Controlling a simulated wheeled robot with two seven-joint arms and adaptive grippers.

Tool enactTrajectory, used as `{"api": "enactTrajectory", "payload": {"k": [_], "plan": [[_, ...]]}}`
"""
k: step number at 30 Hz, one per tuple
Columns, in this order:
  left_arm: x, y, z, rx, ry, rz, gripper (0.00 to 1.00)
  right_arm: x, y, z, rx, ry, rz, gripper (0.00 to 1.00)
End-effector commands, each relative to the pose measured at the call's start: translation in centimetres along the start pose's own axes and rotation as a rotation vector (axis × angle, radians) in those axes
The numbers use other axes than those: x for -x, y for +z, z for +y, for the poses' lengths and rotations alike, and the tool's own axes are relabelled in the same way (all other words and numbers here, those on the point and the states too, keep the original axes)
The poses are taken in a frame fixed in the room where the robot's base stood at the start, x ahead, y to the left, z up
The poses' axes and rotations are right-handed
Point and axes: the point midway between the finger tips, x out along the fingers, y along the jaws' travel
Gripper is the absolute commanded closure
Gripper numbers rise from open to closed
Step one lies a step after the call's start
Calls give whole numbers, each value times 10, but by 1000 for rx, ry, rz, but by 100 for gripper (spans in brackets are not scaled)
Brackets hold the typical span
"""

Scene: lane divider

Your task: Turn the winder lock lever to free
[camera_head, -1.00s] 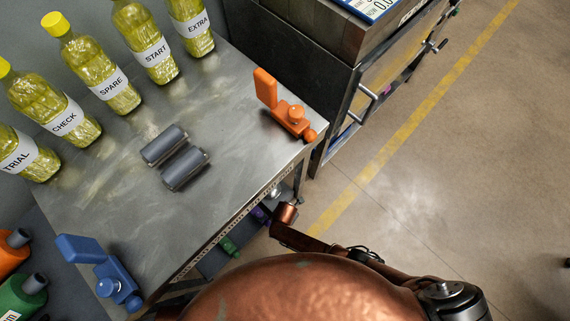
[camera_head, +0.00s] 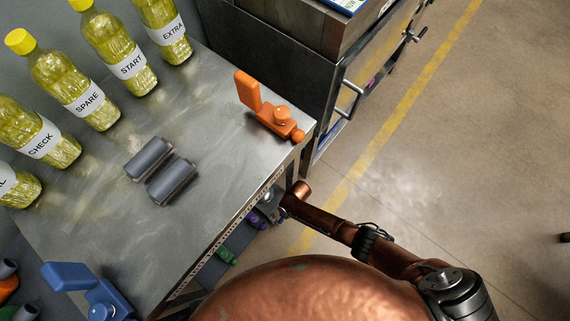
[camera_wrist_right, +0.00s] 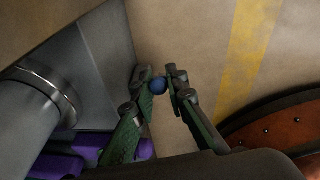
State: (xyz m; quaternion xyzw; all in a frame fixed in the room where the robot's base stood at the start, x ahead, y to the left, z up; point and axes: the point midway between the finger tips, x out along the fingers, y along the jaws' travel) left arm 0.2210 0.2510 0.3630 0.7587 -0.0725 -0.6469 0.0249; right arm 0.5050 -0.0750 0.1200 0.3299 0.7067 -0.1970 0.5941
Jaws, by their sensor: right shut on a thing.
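In the right wrist view a small blue ball (camera_wrist_right: 158,86) sits between the tips of my right gripper (camera_wrist_right: 160,84). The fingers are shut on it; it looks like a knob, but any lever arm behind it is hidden. In the head view my right gripper (camera_head: 267,206) is low beside the table's front edge, mostly hidden by my own arm and the edge. The lever's body and its lock position cannot be made out. My left gripper is not in view.
The metal table (camera_head: 215,150) holds two grey cylinders (camera_head: 160,172), yellow labelled bottles (camera_head: 88,100), an orange fixture (camera_head: 268,112) and a blue fixture (camera_head: 92,292). A dark cabinet (camera_head: 300,60) stands behind right. Purple items (camera_wrist_right: 95,150) and a grey cylinder (camera_wrist_right: 35,105) flank the gripper. Open floor lies right.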

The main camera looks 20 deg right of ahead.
Motion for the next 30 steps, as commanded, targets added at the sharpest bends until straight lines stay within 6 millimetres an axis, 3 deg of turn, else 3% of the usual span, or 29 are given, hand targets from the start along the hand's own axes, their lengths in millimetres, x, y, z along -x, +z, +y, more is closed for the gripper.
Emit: {"api": "enactTrajectory", "payload": {"k": [3,4,11,22,30], "plan": [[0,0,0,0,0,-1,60,0,1,0,0,0,-3,100],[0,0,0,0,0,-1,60,0,1,0,0,0,-3,86],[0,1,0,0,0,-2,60,0,1,0,0,0,-2,70],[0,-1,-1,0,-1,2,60,3,1,0,0,1,-2,69],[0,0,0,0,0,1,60,35,1,0,1,2,-3,69]]}}
